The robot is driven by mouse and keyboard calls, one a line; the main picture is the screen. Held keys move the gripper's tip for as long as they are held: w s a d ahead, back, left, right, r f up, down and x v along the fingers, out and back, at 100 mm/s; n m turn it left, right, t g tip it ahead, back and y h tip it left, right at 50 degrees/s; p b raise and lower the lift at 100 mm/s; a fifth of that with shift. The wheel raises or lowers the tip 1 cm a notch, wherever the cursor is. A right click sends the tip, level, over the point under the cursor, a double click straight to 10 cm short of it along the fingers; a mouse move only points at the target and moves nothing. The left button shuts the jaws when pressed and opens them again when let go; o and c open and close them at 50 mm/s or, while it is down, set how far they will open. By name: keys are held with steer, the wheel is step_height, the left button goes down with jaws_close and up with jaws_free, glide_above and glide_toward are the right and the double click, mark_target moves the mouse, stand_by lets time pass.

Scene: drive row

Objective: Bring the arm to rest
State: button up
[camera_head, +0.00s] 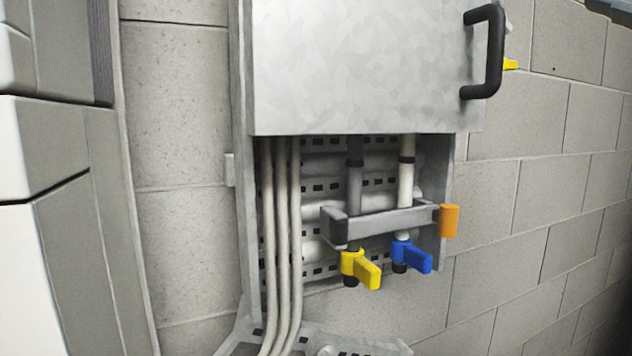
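My gripper is not visible in the head view, and I cannot see what it holds, if anything. A dark piece (612,8) cuts into the top right corner; too little of it shows to tell what it is.
A metal wall box has a cover (360,65) with a black handle (489,52). Below it are pipes, a grey bar (380,224) with an orange end (449,220), a yellow valve lever (361,269) and a blue one (412,256). Pale panels (65,180) stand at left.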

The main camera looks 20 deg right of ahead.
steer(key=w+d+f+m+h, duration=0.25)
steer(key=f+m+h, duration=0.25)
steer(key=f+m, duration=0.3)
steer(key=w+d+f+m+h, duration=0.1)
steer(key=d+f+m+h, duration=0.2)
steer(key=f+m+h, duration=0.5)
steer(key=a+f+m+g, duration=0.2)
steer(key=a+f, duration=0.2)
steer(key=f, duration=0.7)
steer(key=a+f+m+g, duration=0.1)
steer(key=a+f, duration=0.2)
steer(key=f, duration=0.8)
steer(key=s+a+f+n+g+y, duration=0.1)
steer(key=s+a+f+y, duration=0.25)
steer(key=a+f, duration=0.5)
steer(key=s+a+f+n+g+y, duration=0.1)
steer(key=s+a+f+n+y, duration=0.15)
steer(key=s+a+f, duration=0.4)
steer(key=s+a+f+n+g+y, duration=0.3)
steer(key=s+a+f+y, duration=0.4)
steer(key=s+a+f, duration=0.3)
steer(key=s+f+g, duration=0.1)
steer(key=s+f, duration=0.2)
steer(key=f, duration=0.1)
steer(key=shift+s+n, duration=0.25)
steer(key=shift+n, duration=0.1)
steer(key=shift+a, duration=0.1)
